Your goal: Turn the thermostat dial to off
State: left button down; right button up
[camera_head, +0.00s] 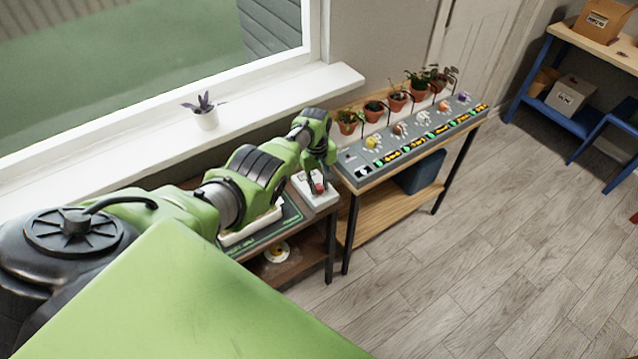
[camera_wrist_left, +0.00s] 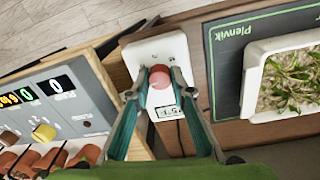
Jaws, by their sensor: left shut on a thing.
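My left gripper (camera_head: 316,184) reaches down over the box. In the left wrist view its two fingers (camera_wrist_left: 159,88) are shut on the dial, one on each side. The dial's pointer or mark cannot be made out. My right gripper is not in view.
A grey panel (camera_head: 402,159) with coloured knobs and small displays stands to the right, potted plants (camera_head: 397,97) behind it. A white seedling tray (camera_wrist_left: 251,80) lies on a dark green mat (camera_wrist_left: 226,75). A potted plant (camera_head: 206,117) stands on the windowsill.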

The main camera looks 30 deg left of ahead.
aim_at(317, 187)
pick_arm(q)
jog(key=shift+w, duration=0.1)
dwell(0.4)
jog(key=c, duration=1.8)
grip_release()
jog(key=shift+r, duration=0.1)
jog(key=r, duration=1.2)
jog(key=shift+s+a, duration=0.2)
jog(key=shift+s, duration=0.05)
jog(key=shift+f, duration=0.1)
